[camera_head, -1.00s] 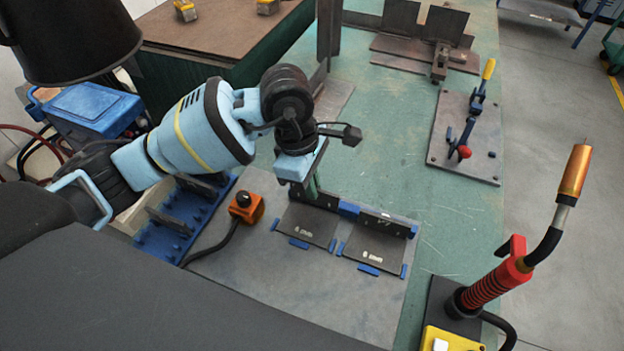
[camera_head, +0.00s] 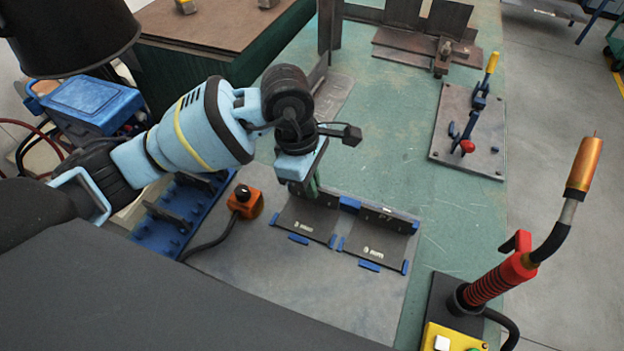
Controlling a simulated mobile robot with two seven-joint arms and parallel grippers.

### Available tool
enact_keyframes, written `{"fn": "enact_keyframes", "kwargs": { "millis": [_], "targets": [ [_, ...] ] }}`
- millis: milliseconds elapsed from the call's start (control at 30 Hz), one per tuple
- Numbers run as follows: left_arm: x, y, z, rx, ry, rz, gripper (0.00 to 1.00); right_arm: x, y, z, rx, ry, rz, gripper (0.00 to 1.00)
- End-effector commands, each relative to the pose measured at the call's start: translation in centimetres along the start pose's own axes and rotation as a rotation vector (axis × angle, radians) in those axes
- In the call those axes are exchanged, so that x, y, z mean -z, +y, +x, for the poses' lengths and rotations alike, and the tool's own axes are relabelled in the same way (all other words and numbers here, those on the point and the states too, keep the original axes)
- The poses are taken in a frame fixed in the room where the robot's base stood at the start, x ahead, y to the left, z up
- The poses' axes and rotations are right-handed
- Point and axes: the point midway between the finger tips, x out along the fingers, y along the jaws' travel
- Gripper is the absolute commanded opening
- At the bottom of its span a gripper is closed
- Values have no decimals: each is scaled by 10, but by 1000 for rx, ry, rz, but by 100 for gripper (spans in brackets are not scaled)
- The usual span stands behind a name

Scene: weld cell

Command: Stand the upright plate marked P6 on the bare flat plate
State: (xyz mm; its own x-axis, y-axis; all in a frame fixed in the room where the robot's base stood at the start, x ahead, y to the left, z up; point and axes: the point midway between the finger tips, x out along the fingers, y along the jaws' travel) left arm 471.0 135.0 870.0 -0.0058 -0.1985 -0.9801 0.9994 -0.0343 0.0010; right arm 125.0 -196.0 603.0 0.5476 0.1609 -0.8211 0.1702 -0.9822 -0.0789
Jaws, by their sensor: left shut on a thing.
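Two dark flat plates lie side by side among blue stops on a grey sheet: the left one (camera_head: 304,219) and the right one (camera_head: 372,243). An upright plate (camera_head: 393,219) stands along the back edge of the right flat plate; its mark is too small to read. My left gripper (camera_head: 311,187) is shut, pointing down at the back edge of the left flat plate. It holds a dark upright plate (camera_head: 327,199) there, mostly hidden by the gripper; I cannot read its mark or tell whether it touches the flat plate. My right gripper is not in view.
A blue rack (camera_head: 160,239) with dark plates stands left, beside an orange box with a black knob (camera_head: 245,201). A welding torch in a red holder (camera_head: 500,281) stands front right. A toggle clamp board (camera_head: 450,150) is back right. The green table between is clear.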

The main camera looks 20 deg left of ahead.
Motion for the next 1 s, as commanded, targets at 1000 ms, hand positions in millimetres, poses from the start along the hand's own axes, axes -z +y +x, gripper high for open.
{"fn": "enact_keyframes", "kwargs": {
  "millis": [1000],
  "targets": [
    [2, 0, 7, -1, -1, 0, 0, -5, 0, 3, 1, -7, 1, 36]
  ]
}}
